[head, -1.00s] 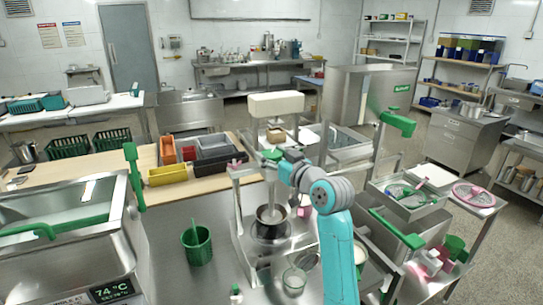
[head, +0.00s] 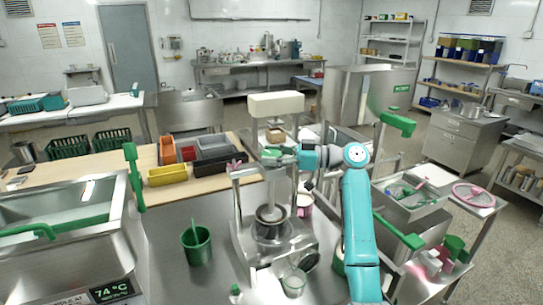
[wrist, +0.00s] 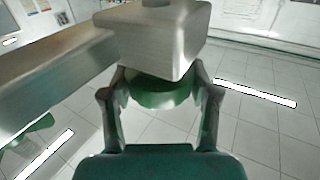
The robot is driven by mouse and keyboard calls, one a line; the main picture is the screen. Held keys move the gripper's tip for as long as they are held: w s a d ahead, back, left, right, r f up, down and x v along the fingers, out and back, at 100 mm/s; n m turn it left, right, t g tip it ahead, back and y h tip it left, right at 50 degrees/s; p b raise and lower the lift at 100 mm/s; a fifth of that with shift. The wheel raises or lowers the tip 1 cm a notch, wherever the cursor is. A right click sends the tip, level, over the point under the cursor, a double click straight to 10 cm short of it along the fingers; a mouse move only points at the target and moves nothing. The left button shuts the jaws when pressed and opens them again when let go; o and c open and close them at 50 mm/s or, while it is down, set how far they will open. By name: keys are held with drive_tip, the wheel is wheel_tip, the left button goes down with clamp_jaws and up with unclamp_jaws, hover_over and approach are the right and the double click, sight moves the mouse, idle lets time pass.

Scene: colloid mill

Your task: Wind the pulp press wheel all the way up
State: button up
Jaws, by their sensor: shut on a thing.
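The pulp press stands in the middle of the head view, a metal frame (head: 240,212) on the steel bench. Its green wheel (head: 270,154) sits at the top, and a vertical screw runs down from it to a round metal pot (head: 271,230). My gripper (head: 284,153) reaches the wheel from the right and is shut on it. In the wrist view, the green wheel (wrist: 160,98) lies between my two fingers, partly hidden under a pale block (wrist: 152,45). How far the press plate stands above the pot is hard to tell.
A green cup (head: 196,246) stands left of the press. A glass beaker (head: 293,283) stands in front, and a pink cup (head: 304,205) sits to the right. Colored bins (head: 168,175) are behind left. A green lever (head: 397,124) stands at right.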

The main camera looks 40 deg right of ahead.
sight(271, 153)
drive_tip(key=shift+n+g+y, duration=0.9)
drive_tip(key=shift+g, duration=0.2)
drive_tip(key=shift+f, duration=0.1)
drive_tip(key=o, duration=1.2)
drive_tip(key=shift+c, duration=0.2)
wheel_tip(271, 153, up, 10)
drive_tip(key=shift+r, duration=0.1)
